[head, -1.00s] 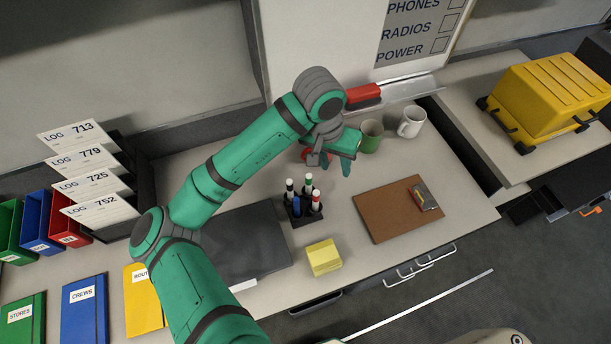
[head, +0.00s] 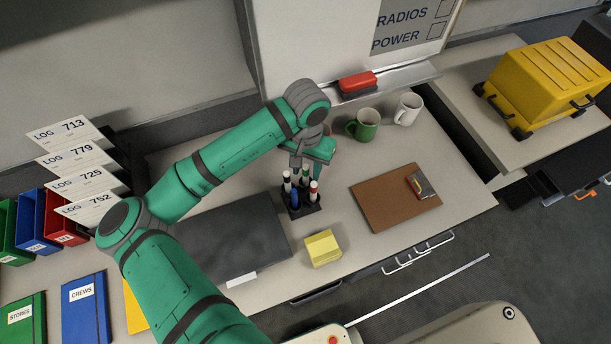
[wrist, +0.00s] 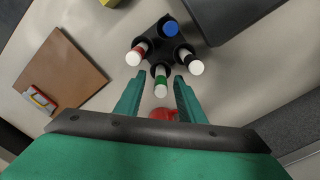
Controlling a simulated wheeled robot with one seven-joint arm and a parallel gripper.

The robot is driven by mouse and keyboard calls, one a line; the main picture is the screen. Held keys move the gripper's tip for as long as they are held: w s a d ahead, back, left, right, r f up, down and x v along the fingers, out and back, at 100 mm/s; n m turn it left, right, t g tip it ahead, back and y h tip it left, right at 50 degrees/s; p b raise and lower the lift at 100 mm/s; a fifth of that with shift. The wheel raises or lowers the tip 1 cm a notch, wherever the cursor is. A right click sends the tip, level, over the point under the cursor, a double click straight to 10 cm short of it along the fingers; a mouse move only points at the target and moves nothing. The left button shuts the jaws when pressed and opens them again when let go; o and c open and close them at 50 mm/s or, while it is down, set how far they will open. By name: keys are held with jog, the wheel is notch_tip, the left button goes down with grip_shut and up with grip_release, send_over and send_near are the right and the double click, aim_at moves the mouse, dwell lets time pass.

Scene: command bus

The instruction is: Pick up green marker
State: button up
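The green marker (wrist: 161,77) stands in a dark marker holder (wrist: 159,33) in the wrist view, white end towards the camera. In the head view the green marker (head: 305,172) shows at the back of the holder (head: 302,209), partly hidden by my gripper. Red, black and blue markers share the holder. My gripper (wrist: 158,80) is open, with a finger on each side of the green marker's upper end in the wrist view. I cannot tell whether a finger touches it. In the head view my gripper (head: 298,160) is just above and behind the holder.
A brown clipboard (head: 388,203), a yellow note pad (head: 322,248) and a dark mat (head: 225,240) lie around the holder. A green mug (head: 364,124) and a white mug (head: 408,109) stand at the back. A red object (wrist: 163,114) is near my fingers in the wrist view.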

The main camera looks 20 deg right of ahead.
aim_at(305, 175)
jog(key=shift+w+f, duration=0.1)
jog(key=shift+f, duration=1.45)
jog(key=shift+a, duration=0.1)
grip_shut()
jog(key=shift+r, duration=0.15)
